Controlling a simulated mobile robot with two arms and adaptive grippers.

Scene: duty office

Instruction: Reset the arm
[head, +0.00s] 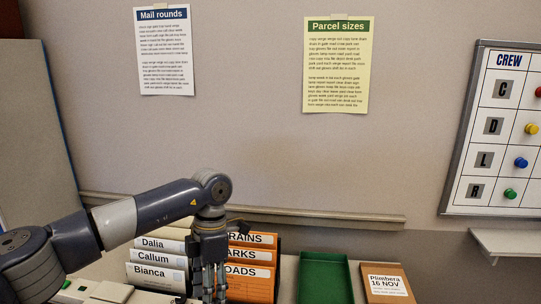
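My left arm reaches in from the left and bends down at the wrist. My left gripper (209,284) points down in front of the upright card files, near the bottom edge of the view. It covers part of the gap between the white cards (152,273) marked Dalia, Callum and Bianca and the orange folders (252,287). The fingers look close together, but I cannot tell whether they are open or shut, or whether they touch anything. My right gripper is not in view.
A green tray (325,257) stands right of the folders and looks empty. Right of it lies a brown box (376,295) with a white label. A crew board (495,130) hangs above a small shelf (510,243) at the right. Two notices hang on the wall.

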